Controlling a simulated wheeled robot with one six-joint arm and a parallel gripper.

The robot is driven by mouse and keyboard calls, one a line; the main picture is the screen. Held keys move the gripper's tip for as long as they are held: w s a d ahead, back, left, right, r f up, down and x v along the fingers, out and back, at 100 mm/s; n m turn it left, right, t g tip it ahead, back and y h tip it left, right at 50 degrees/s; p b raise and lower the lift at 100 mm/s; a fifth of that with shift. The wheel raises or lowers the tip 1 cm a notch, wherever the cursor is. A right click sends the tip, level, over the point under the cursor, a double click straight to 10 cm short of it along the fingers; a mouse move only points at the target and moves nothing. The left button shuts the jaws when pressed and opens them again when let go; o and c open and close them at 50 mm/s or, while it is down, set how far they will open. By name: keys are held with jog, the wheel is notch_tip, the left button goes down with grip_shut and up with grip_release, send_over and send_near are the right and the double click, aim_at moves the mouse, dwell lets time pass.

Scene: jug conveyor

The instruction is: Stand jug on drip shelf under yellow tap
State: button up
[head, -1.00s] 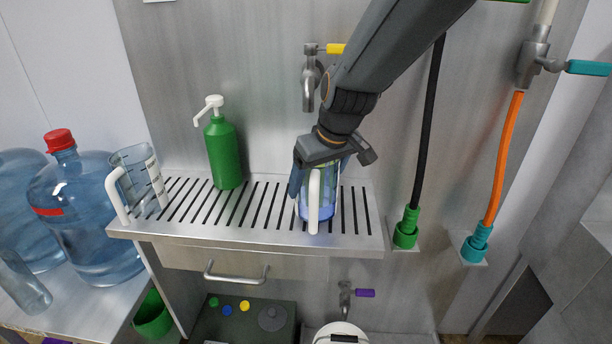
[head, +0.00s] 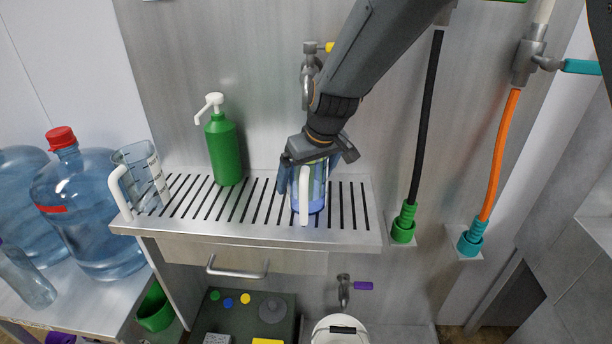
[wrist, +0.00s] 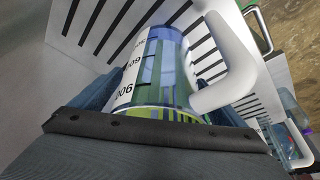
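A clear measuring jug (head: 319,190) with a white handle, looking bluish, is upright over the right part of the slatted drip shelf (head: 262,237). It is below the yellow tap (head: 308,78), whose yellow lever is partly hidden by my arm. I cannot tell whether its base touches the slats. My gripper (head: 315,165) is above the jug, with its blue fingers down either side of it, and seems shut on it. In the wrist view the jug (wrist: 160,75) lies between the fingers, scale marks to the left, handle to the right.
A second clear jug (head: 146,185) stands at the shelf's left end, and a green pump bottle (head: 223,152) stands left of the held jug. Black (head: 424,130) and orange (head: 499,150) hoses hang right of the shelf. Large water bottles (head: 92,215) stand on the left table.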

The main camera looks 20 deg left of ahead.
jog(key=shift+r, duration=0.1)
jog(key=shift+d+r, duration=0.1)
jog(key=shift+r, duration=0.5)
jog(key=b+v, duration=0.3)
jog(key=v, duration=0.8)
jog(key=shift+s+f, duration=0.1)
jog(key=shift+s, duration=0.15)
